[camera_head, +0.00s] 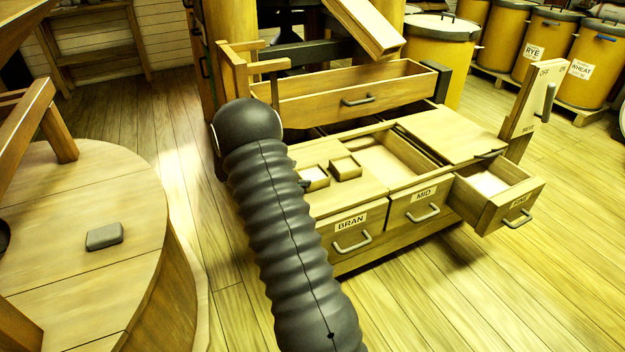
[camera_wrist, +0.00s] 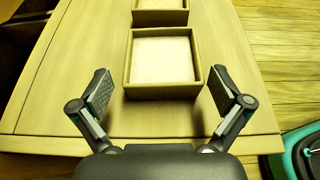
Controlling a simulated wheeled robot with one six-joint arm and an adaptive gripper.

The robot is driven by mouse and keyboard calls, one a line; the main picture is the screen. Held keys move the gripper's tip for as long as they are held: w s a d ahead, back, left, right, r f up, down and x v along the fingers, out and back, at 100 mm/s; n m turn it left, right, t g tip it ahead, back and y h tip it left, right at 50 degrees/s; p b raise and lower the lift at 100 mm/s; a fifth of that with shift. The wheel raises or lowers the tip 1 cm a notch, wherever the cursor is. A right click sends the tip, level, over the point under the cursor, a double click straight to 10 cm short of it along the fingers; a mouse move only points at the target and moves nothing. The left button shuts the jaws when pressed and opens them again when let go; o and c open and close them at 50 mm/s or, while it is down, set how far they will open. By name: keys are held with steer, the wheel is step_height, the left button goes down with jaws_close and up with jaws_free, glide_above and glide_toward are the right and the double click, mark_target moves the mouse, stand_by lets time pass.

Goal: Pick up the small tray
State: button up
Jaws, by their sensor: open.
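Two small square wooden trays stand on the flat top of the bolter chest (camera_head: 350,195). In the wrist view the nearer small tray (camera_wrist: 163,92) has a pale inside and lies ahead of my gripper (camera_wrist: 163,80), centred between the fingertips. The fingers are spread wider than the tray and do not appear to touch it. The second small tray (camera_wrist: 160,18) is just beyond, cut by the top edge. In the head view the left tray (camera_head: 316,186) and right tray (camera_head: 346,174) sit side by side. My dark arm hides most of my gripper there.
Below are drawers marked BRAN (camera_head: 351,235) and MID (camera_head: 424,207), both shut. A third drawer (camera_head: 500,210) on the right is pulled open. A long wooden drawer (camera_head: 345,95) rises behind the trays. A round wooden casing (camera_head: 80,200) stands at left.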

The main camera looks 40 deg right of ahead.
mark_target(313, 177)
steer(key=x, duration=0.5)
steer(key=shift+s+a+f, duration=0.15)
steer(key=shift+a+f, duration=0.05)
steer(key=shift+f, duration=0.1)
steer(key=c, duration=1)
steer(key=shift+r, duration=0.55)
steer(key=r, duration=0.2)
steer(key=d+r, duration=0.1)
steer(key=shift+s+r, duration=0.15)
steer(key=shift+r, duration=0.25)
steer(key=s+d+r, duration=0.1)
steer(key=d+r, duration=0.1)
steer(key=d, duration=0.1)
steer(key=s+d+r, duration=0.1)
steer(key=d+r, duration=0.1)
steer(key=d, duration=0.1)
steer(key=s+d+r, duration=0.1)
steer(key=d+r, duration=0.1)
steer(key=d, duration=0.2)
steer(key=shift+s+r, duration=0.1)
